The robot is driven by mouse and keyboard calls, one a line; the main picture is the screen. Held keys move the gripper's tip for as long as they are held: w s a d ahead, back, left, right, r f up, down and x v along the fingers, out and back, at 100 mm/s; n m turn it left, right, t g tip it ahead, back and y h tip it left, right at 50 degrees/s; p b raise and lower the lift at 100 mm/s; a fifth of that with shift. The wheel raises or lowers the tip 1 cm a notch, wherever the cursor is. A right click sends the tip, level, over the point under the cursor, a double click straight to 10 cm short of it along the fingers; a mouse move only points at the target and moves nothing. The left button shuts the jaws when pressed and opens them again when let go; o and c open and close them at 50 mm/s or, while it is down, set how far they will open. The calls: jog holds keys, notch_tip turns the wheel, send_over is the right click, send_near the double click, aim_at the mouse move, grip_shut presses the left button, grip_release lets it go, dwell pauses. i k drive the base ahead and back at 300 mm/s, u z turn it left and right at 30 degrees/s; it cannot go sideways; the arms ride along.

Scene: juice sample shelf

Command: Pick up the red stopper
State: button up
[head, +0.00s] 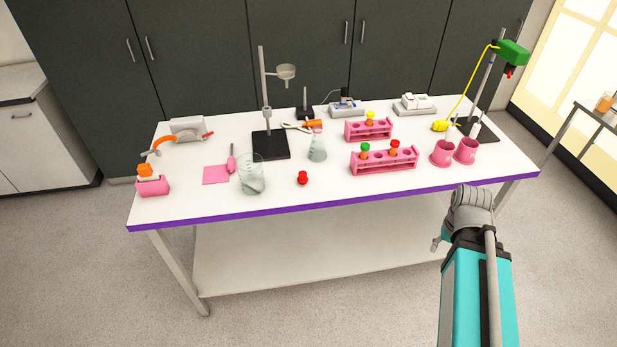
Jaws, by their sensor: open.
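A small red stopper (302,178) lies on the white table near its front edge, right of the glass beaker (251,180). A second red cap (395,144) sits in the front pink test tube rack (385,166), beside a green one (365,147). My gripper (438,243) shows only as a small part at the left of my arm, in front of the table's right part. It is open, well away from the loose red stopper and holding nothing that I can see. Most of it is hidden by my arm.
A conical flask (317,150) stands behind the loose red stopper, and a stand (270,144) is further back left. Two pink cups (466,151) stand at the right. The table front between beaker and front rack is clear around the stopper.

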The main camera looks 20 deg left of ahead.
aim_at(303, 179)
jog(key=z, duration=0.05)
jog(key=k, duration=0.85)
jog(key=u, duration=0.5)
jog(key=i, duration=1)
